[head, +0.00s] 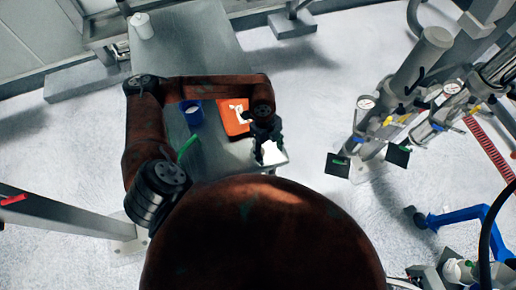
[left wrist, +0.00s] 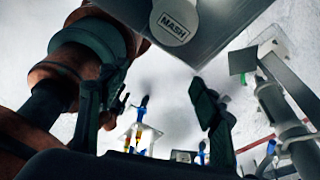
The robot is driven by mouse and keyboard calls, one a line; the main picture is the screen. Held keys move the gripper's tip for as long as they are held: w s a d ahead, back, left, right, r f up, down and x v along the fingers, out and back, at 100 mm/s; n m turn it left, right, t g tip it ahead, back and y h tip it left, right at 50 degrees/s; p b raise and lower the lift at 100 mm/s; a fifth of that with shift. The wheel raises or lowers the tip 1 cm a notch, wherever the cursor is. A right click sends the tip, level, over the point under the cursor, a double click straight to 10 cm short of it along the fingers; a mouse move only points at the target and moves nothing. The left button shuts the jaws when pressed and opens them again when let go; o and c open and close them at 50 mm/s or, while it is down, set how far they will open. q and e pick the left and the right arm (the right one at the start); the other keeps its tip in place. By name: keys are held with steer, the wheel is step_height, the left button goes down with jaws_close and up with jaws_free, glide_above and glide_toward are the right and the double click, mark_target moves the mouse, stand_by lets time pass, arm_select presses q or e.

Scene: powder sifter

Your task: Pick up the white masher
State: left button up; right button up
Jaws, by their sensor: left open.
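The white masher (head: 270,153) is by the near right corner of the grey table, just below my left gripper in the head view. In the left wrist view, a round white top marked "MASH" (left wrist: 176,22) sits close to the table edge, at the top of the picture. My left gripper (head: 264,136) is over that corner with its fingers apart. In the wrist view, the open left gripper (left wrist: 150,105) has nothing held between its fingers, and the masher is beyond them. The gripper partly hides the masher in the head view. My right gripper is not in view.
The grey table (head: 200,45) holds a blue cup (head: 193,112), an orange tray (head: 232,118) with a white item, and a white container (head: 141,25) at the far end. A green object (head: 187,147) shows beside my arm. Piping with gauges (head: 400,110) stands to the right.

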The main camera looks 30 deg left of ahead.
arm_select(q)
steer(key=a, duration=0.2)
steer(key=w+a+y, duration=0.1)
steer(key=a, duration=0.1)
steer(key=w+a+t+y, duration=0.1)
steer(key=a, duration=0.1)
steer(key=shift+a+f, duration=0.2)
steer(key=shift+f, duration=0.05)
step_height(320, 180, down, 6)
steer(key=shift+s+f+p, duration=0.1)
steer(key=shift+s+p, duration=0.05)
steer(key=shift+p, duration=0.5)
steer(key=shift+a+f, duration=0.1)
steer(key=shift+f, duration=0.3)
steer(key=shift+c, duration=0.7)
steer(key=c, duration=1.3)
steer(key=shift+r, duration=0.1)
